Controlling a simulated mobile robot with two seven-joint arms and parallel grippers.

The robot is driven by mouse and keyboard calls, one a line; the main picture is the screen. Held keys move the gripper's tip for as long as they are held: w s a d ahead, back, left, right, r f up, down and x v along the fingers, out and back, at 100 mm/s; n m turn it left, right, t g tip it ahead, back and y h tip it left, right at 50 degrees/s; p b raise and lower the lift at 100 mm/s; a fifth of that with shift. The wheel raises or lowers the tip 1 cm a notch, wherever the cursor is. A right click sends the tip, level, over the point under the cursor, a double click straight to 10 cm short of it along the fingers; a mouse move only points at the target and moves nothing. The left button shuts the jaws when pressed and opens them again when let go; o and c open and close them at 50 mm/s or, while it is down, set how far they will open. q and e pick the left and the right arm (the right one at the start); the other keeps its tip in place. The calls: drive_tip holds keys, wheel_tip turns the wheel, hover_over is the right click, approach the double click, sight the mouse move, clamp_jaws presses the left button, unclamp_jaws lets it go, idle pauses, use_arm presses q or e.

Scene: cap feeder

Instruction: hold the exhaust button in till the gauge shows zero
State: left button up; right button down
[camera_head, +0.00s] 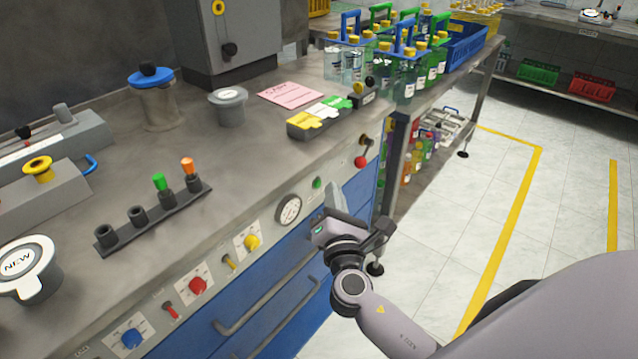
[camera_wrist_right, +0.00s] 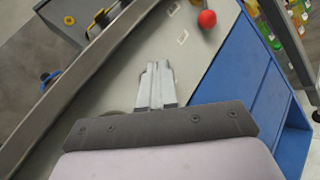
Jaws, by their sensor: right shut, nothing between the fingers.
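The round gauge (camera_head: 288,209) with a pale dial is on the front panel of the bench; its needle is too small to read. A small green button (camera_head: 317,183) sits right of the gauge; I cannot tell whether it is the exhaust button. My right gripper (camera_head: 336,204) is in front of the panel, just right of the gauge and below the green button. In the right wrist view its fingers (camera_wrist_right: 158,68) are together and empty, pointing at the panel. The green button does not show there, and contact with the panel cannot be told. My left gripper is out of view.
A red ball lever (camera_head: 360,161) is on the panel right of the green button. Yellow (camera_head: 252,242), red (camera_head: 198,285) and blue (camera_head: 132,337) knobs line the panel to the left. Drawer handles stick out below. The floor at right is clear.

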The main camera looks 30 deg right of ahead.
drive_tip(key=s, duration=0.1)
drive_tip(key=s+d, duration=0.1)
drive_tip(key=s, duration=0.1)
drive_tip(key=s+d, duration=0.1)
drive_tip(key=shift+s, duration=0.25)
idle(0.5)
